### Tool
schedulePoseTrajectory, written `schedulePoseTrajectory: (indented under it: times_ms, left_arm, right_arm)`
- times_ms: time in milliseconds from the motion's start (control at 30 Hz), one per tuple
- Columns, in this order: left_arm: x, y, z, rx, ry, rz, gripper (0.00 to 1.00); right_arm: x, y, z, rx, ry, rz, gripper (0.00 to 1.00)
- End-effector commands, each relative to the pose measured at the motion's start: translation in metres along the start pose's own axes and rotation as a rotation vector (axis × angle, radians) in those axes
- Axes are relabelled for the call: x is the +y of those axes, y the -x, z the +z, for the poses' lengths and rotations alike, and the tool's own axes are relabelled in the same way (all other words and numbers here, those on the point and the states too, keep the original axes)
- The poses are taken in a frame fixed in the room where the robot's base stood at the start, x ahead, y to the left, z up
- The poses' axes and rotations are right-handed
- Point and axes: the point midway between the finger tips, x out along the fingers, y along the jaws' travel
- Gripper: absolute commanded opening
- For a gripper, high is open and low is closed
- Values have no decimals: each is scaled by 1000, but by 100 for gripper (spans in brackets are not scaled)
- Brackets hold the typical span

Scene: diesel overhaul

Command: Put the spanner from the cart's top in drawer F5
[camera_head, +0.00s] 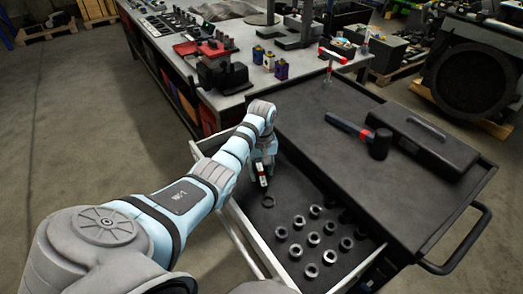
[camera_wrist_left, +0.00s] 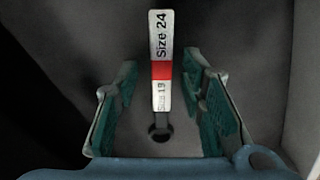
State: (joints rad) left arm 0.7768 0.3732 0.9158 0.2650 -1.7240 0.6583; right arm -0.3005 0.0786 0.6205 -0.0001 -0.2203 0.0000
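The spanner (camera_wrist_left: 161,62) shows between the fingers of my left gripper (camera_wrist_left: 160,75) in the left wrist view. It has a pale label marked Size 24 and Size 19, a red band and a dark ring end. Clear gaps separate it from both green finger pads, so the gripper is open around it. In the head view, the left gripper (camera_head: 264,160) reaches down into the open drawer (camera_head: 243,226) of the cart, with the spanner (camera_head: 262,172) partly hidden at its fingers. I cannot tell whether the spanner rests on the drawer floor. My right gripper is out of view.
The drawer holds several metal rings or sockets (camera_head: 314,239). A workbench (camera_head: 215,92) with a vise (camera_head: 220,68) stands behind.

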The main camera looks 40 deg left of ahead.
Motion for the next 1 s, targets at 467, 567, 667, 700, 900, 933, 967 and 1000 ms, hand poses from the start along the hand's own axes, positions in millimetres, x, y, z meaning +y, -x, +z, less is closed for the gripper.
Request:
schedulePoseTrajectory:
  times_ms: [467,567,667,700,900,933,967,1000]
  left_arm:
    - [0,103,-1,4,1,3,36]
    - [0,123,0,1,1,1,36]
    - [0,126,0,0,1,0,36]
    - [0,126,0,0,1,0,36]
    - [0,123,0,0,1,0,36]
    - [0,123,0,0,0,0,36]
    - [0,123,0,0,1,0,36]
    - [0,123,0,0,0,0,36]
  right_arm:
    - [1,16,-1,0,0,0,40]
    - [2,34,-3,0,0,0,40]
    - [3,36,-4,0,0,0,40]
    - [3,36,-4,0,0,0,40]
    - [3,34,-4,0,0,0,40]
    - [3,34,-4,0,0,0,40]
    - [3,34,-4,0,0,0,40]
    - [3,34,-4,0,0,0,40]
